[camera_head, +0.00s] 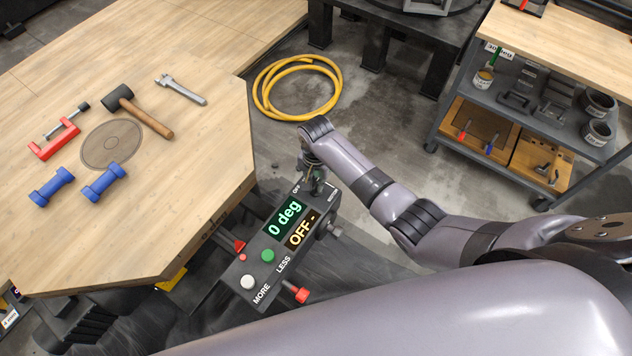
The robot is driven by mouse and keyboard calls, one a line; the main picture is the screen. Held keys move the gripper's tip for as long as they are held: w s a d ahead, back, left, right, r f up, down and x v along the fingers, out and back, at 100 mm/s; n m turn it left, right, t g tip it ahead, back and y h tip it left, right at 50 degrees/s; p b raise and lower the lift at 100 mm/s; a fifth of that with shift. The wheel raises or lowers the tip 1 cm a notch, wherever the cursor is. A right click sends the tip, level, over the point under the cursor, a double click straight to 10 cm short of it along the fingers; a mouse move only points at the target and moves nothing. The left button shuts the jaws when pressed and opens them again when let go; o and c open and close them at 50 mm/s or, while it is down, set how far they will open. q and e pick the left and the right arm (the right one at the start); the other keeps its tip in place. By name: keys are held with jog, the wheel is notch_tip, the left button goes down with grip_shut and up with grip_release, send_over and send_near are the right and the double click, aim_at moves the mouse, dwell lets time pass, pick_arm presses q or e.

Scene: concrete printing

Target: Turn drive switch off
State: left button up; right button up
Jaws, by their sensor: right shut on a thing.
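A dark control box (262,273) hangs at the right edge of the wooden table. Its green display (285,219) reads "0 deg" and its amber display (302,231) reads "OFF -". My right gripper (317,186) is at the far end of the box, next to a small "OFF" label. It is shut on what seems to be the drive switch there, which its fingers mostly hide. A green button (267,255), a white button (247,282) and a red knob (301,295) are at the near end. My left gripper is not in view.
The wooden table (215,235) holds a mallet (147,116), a wrench (181,89), a red clamp (55,140) and blue dumbbell-shaped pieces (104,182). A yellow hose (262,90) lies coiled on the floor. A shelved cart (478,103) stands at the right.

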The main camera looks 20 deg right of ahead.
grip_shut()
jog(key=shift+r+n+p, duration=0.15)
jog(key=shift+n+p, duration=0.55)
jog(key=shift+n, duration=0.2)
jog(key=shift+n+p, duration=0.7)
jog(key=shift+n, duration=0.5)
jog(key=n+p, duration=0.1)
jog(key=n, duration=0.1)
jog(key=shift+n, duration=0.4)
jog(key=n+p, duration=0.1)
jog(key=n, duration=0.2)
jog(key=shift+n, duration=0.3)
jog(key=n, duration=0.6)
jog(key=shift+a+p, duration=0.1)
jog(key=shift+p, duration=0.25)
jog(key=n, duration=0.3)
jog(key=shift+n, duration=2.2)
